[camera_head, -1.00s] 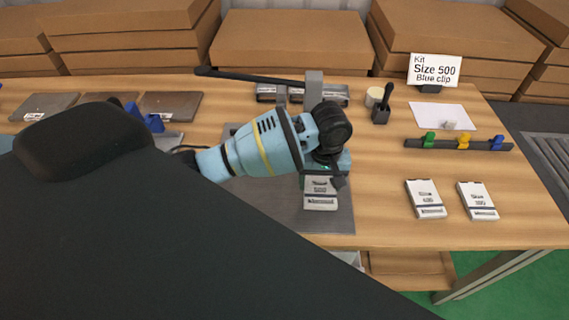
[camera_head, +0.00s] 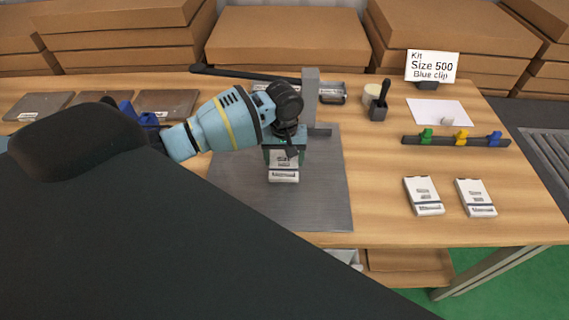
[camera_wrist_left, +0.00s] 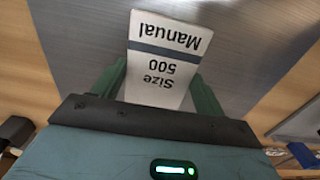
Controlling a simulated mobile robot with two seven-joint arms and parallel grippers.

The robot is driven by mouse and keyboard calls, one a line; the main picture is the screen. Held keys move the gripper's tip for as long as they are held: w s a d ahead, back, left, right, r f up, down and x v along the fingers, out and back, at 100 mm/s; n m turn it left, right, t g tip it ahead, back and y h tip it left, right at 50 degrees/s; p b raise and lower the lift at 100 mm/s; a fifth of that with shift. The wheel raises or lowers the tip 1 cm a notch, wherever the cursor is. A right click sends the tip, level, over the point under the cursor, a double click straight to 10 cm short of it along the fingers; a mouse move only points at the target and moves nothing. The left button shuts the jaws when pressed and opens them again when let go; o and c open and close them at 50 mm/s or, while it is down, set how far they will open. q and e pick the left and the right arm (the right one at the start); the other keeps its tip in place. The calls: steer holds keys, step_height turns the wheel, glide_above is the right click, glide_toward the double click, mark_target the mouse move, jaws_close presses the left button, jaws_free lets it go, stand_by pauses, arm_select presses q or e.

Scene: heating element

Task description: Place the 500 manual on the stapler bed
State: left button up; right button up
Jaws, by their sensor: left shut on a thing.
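My left gripper (camera_head: 284,154) is shut on a white booklet (camera_head: 283,171), and the left wrist view reads "Size 500 Manual" on it (camera_wrist_left: 165,60). The manual is held between the green fingers (camera_wrist_left: 158,88), over the grey plate (camera_head: 315,200). Whether it touches the plate cannot be told. Behind the gripper stands the stapler, with a grey post (camera_head: 311,98) and a long black lever (camera_head: 235,74) reaching left. The gripper and wrist partly hide the stapler's base. My right gripper is not in view.
Two more white booklets lie on the right (camera_head: 423,196) (camera_head: 476,198). Behind them is a rack with green, yellow and blue clips (camera_head: 457,141). A sign (camera_head: 432,66) reads "Kit Size 500 Blue clip". The plate's front right is bare. My dark arm covers the lower left.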

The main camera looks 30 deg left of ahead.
mark_target(284, 162)
arm_select(q)
steer(key=shift+s+d+f, duration=0.1)
steer(key=shift+f, duration=1.3)
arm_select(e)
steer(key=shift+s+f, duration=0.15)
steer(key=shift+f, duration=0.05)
arm_select(q)
steer(key=o, duration=1)
steer(key=shift+f, duration=0.15)
step_height(284, 162, up, 12)
steer(key=p, duration=0.1)
steer(key=shift+r, duration=0.2)
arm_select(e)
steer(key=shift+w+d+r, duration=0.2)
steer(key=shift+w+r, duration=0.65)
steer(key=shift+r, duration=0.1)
